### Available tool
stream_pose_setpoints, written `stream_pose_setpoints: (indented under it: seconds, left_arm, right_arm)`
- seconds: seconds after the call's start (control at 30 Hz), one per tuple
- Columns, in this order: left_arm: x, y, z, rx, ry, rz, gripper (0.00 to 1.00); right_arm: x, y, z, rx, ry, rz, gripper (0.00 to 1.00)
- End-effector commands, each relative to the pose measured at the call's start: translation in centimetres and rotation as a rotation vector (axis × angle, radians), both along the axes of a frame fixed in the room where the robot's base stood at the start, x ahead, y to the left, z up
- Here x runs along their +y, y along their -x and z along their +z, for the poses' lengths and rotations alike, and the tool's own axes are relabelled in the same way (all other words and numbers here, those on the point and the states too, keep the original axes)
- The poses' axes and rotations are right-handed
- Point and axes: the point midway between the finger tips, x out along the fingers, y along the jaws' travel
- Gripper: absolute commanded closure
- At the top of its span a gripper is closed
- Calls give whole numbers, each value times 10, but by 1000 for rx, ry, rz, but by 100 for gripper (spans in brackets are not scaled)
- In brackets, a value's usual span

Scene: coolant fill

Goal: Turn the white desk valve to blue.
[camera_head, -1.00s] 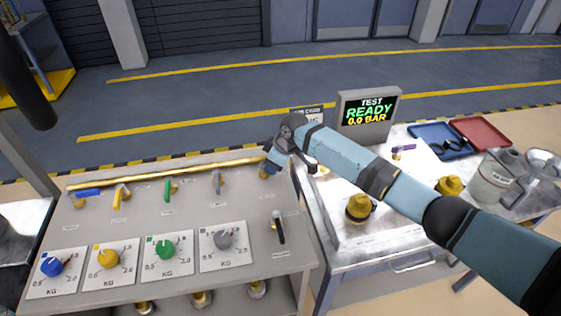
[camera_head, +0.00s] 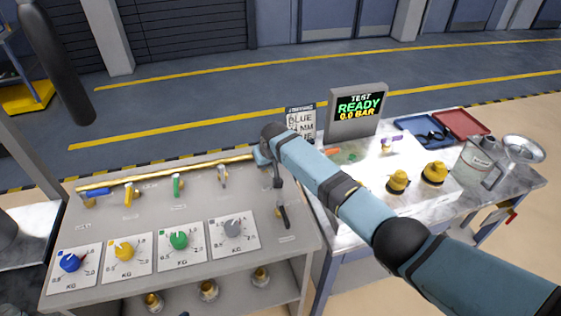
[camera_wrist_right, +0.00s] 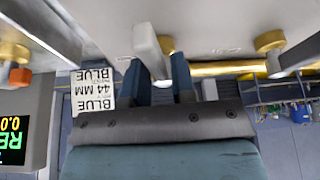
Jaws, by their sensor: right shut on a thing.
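The white desk valve's handle (camera_wrist_right: 148,42) shows between the two fingers of my right gripper in the right wrist view, beside its brass body (camera_wrist_right: 167,45). My right gripper (camera_wrist_right: 160,75) is shut on this handle. In the head view my right gripper (camera_head: 268,158) is at the right end of the row of desk valves and largely hides the white valve. A sign (camera_head: 300,122) behind the gripper reads "BLUE", "44 MM", "BLUE"; it also shows upside down in the wrist view (camera_wrist_right: 92,90). My left gripper is not in view.
Blue (camera_head: 97,191), yellow (camera_head: 128,196), green (camera_head: 176,184) and grey (camera_head: 222,175) valves stand left of my gripper. A black-handled valve (camera_head: 283,214) stands in front. Dial knobs line the desk front. The right table holds a screen (camera_head: 358,108), brass fittings, trays and a can.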

Motion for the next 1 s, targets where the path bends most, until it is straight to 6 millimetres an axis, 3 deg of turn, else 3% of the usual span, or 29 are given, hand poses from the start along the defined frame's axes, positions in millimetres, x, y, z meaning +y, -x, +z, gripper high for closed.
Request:
stream_pose_setpoints:
  seconds: [0.37,0.87,0.9,0.93,1.0]
  left_arm:
    - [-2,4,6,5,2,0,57]
    - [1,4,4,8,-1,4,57]
    - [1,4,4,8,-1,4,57]
    - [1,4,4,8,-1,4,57]
    - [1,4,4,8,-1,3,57]
  right_arm:
    - [12,0,2,-5,-4,-125,100]
    - [12,-1,3,-8,-3,-139,100]
    - [12,-1,3,-8,-3,-139,67]
    - [12,-1,3,-8,-3,-139,61]
    - [11,-1,2,-7,-2,-139,61]
